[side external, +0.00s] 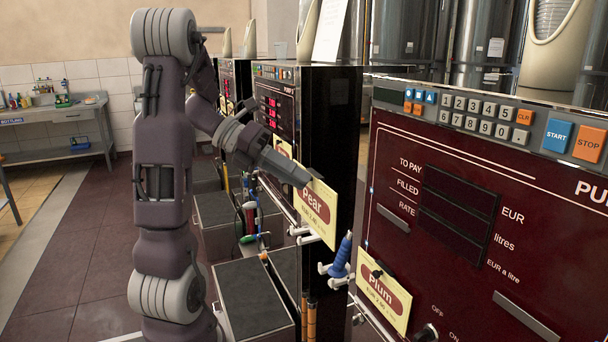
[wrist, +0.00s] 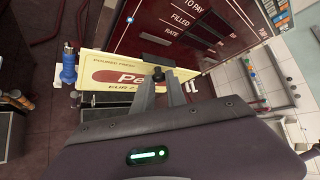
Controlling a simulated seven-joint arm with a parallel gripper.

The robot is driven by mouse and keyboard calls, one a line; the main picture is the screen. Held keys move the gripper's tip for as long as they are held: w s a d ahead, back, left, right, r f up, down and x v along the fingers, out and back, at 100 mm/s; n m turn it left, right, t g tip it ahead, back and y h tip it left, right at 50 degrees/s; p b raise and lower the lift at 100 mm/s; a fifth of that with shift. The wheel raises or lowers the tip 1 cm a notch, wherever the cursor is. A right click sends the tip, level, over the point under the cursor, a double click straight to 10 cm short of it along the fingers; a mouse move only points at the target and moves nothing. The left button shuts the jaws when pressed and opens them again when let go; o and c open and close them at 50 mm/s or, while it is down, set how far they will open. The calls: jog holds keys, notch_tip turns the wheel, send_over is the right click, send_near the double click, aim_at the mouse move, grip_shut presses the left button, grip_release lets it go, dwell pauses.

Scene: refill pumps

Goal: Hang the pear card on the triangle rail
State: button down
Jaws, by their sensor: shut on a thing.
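The pear card (side external: 318,216) is cream with a dark red oval reading "Pear". My gripper (side external: 308,180) is shut on it at its top edge, and it hangs slightly tilted. In the wrist view the card (wrist: 110,80) spans the left and middle, with a black grip piece (wrist: 157,73) between my gripper's fingers (wrist: 160,92). In the side view the card is in front of the black side of the middle pump, near a pale rail (side external: 298,231). I cannot make out a triangle mark on any rail, nor whether the card touches this rail.
A plum card (side external: 383,296) is on the near dark red pump (side external: 470,200). A blue-handled nozzle (side external: 341,258) stands between the pumps and also shows in the wrist view (wrist: 68,70). Grey boxes (side external: 250,295) stand on the floor left of the pumps, below my arm.

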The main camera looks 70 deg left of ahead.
aim_at(328, 187)
jog(key=shift+s, duration=2)
jog(key=shift+w+d, duration=0.1)
jog(key=w+d, duration=0.2)
jog(key=w+d+m+g+h, duration=0.1)
jog(key=w+d, duration=0.2)
jog(key=w+d+m, duration=0.1)
jog(key=w+d, duration=0.1)
jog(key=d, duration=0.1)
jog(key=shift+w+d+f+g+h, duration=0.1)
jog(key=shift+w+f+g+h, duration=0.2)
jog(key=shift+w+h, duration=0.1)
jog(key=w+d+f, duration=0.2)
jog(key=d, duration=0.8)
jog(key=w+d+f+n+t+y, duration=0.1)
jog(key=w+d+f, duration=0.1)
jog(key=d, duration=0.7)
jog(key=w+d+f+n, duration=0.1)
jog(key=w+d+f, duration=0.1)
jog(key=d, duration=0.8)
jog(key=shift+w+d+f+t+y, duration=0.2)
jog(key=shift+w+d+t+y, duration=0.1)
jog(key=shift+w+d+y, duration=0.15)
jog(key=shift+w+a, duration=0.1)
jog(key=shift+w, duration=1.45)
